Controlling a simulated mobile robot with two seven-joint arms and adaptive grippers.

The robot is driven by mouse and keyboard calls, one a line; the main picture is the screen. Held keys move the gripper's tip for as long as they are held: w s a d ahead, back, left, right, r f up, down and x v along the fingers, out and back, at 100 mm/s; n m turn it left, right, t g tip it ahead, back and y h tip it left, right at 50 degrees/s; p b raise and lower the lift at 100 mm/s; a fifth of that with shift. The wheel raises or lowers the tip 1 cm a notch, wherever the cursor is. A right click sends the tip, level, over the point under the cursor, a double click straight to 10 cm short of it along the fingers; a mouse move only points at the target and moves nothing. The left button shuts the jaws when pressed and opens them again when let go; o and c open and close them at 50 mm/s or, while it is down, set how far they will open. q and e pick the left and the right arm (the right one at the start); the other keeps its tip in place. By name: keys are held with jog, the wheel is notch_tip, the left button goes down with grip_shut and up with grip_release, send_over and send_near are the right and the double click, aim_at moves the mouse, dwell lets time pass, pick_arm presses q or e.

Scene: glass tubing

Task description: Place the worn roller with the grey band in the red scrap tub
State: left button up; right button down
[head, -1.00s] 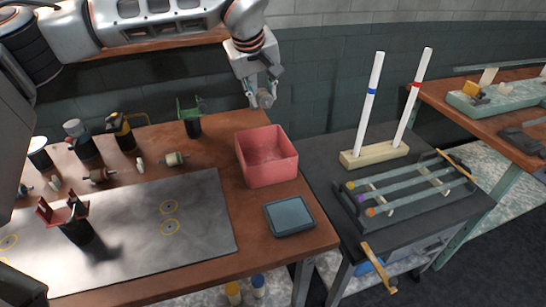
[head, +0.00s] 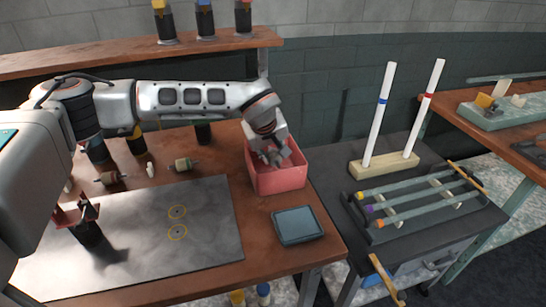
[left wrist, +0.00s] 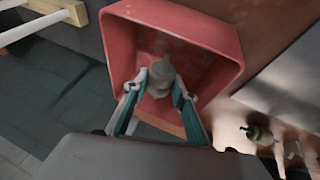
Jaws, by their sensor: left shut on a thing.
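The red scrap tub (head: 277,181) stands at the right end of the wooden bench. My left gripper (head: 276,158) is over and partly inside its opening, pointing down. In the left wrist view my left gripper (left wrist: 160,88) is shut on a pale grey roller (left wrist: 159,76), its fingers on either side. The tub (left wrist: 215,30) surrounds the roller in that view, with its floor behind. I cannot tell how far the roller is above the floor. The grey band is hard to make out. My right gripper is not in view.
Another roller (head: 183,165) lies on the bench left of the tub, with a darker one (head: 110,178) further left. A metal sheet (head: 150,240) and a dark tray (head: 294,225) lie in front. A rack of glass tubes (head: 415,205) is to the right.

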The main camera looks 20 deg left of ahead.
pick_arm(q)
jog(key=shift+f, duration=0.55)
jog(key=shift+f, duration=0.1)
jog(key=shift+f, duration=0.35)
jog(key=shift+f, duration=0.15)
jog(key=o, duration=1.1)
